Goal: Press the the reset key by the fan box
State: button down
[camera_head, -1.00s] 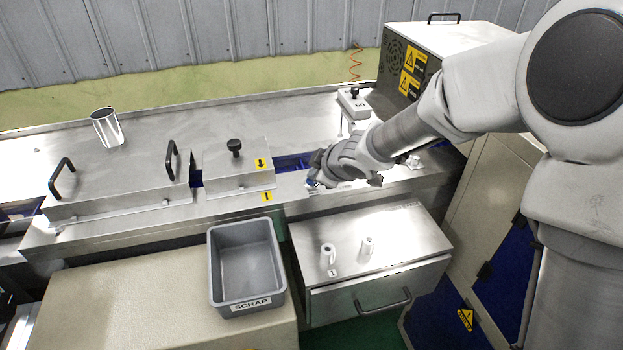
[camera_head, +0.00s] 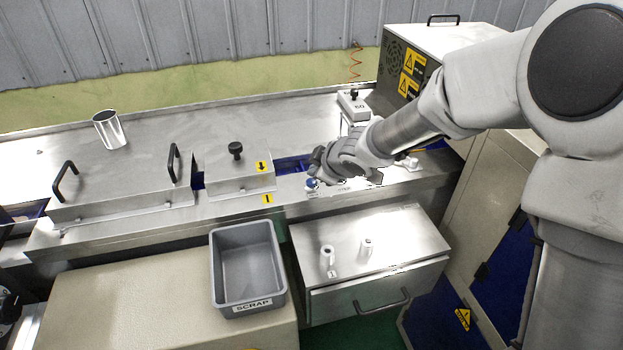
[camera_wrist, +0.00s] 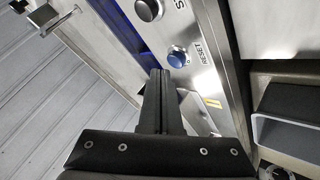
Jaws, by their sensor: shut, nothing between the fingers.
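The reset key is a round blue button (camera_wrist: 177,57) in a metal ring, with the word RESET printed beside it on a steel panel in the wrist view. It also shows as a small blue spot (camera_head: 311,184) on the machine's front ledge in the head view. My gripper (camera_wrist: 160,73) is shut and empty, its dark fingertips beside the blue button in the picture. In the head view my gripper (camera_head: 318,163) is just above and behind the button, apparently clear of it. The fan box (camera_head: 418,55), with a round grille and yellow warning labels, stands at the back right.
A dark round button (camera_wrist: 149,9) sits near the blue one on the same panel. A lidded cover with a black knob (camera_head: 236,150) lies left of my gripper. A grey SCRAP bin (camera_head: 247,262) and a steel drawer unit (camera_head: 372,285) stand in front.

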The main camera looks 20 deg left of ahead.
jog(key=shift+r, duration=0.1)
notch_tip(320, 180, up, 5)
jog(key=p, duration=0.5)
dwell(0.6)
jog(key=s+d+r+m+h, duration=0.2)
jog(key=d+r+m, duration=0.15)
jog(key=d, duration=0.35)
jog(key=s+d+r+m+t+h, duration=0.15)
jog(key=d+r, duration=0.25)
jog(key=d, duration=0.4)
jog(key=s+d+r+m+h, duration=0.3)
jog(key=d+r+m, duration=0.1)
jog(key=d, duration=0.3)
jog(key=s+d+m+g, duration=0.1)
jog(key=s+d+m, duration=0.1)
jog(key=s, duration=0.4)
jog(key=s+d+r+m, duration=0.1)
jog(key=s+d+m, duration=0.2)
jog(key=s, duration=0.4)
jog(key=s+d+m+g, duration=0.1)
jog(key=s+d+m, duration=0.2)
jog(key=s, duration=0.3)
jog(key=shift+s+d+r+m+g, duration=0.15)
jog(key=shift+s+d+m+g, duration=0.1)
jog(key=shift+s+m+g, duration=0.1)
